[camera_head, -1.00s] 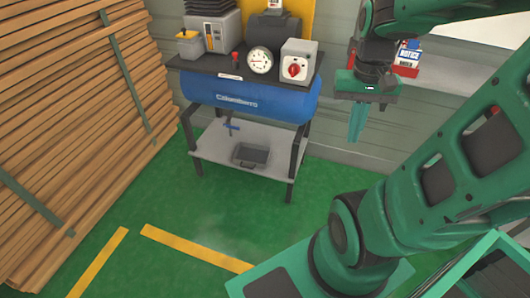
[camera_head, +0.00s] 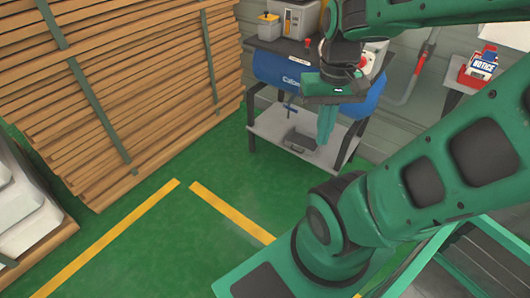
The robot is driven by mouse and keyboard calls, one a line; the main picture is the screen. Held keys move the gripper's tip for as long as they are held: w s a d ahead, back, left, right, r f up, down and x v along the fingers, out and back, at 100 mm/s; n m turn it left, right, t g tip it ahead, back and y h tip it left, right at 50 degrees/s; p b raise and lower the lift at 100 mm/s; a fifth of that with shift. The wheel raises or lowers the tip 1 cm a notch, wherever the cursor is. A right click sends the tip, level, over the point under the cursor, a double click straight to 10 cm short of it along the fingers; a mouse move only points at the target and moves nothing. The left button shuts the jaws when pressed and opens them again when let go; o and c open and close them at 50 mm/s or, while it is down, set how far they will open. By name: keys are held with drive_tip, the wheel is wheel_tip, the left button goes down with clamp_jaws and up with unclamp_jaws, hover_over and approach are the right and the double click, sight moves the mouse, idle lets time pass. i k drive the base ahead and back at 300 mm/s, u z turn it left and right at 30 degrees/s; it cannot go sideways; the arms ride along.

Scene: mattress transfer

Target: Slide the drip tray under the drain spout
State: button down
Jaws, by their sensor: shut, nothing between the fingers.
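The drip tray (camera_head: 299,142) is a small dark grey tray lying on the light grey lower shelf (camera_head: 267,124) of the compressor stand. The drain spout (camera_head: 289,108) is a small blue valve hanging under the blue tank (camera_head: 275,76). In the picture the tray sits below and a little right of the spout. My gripper (camera_head: 325,137) is green, points down and is shut and empty. Its fingertips appear just right of the tray and overlap the shelf in the picture; I cannot tell the depth gap. My gripper and wrist hide the right part of the tank.
A tall stack of planks (camera_head: 140,85) stands at the left, with white sacks (camera_head: 25,215) nearer at the left edge. A red and white notice box (camera_head: 480,66) is at the right. The green floor with yellow lines (camera_head: 230,212) is clear in front.

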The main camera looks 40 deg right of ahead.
sight(300, 140)
drive_tip(key=u, duration=1.55)
drive_tip(key=i, duration=2.2)
drive_tip(key=z, duration=2.85)
drive_tip(key=i, duration=0.1)
drive_tip(key=z, duration=0.65)
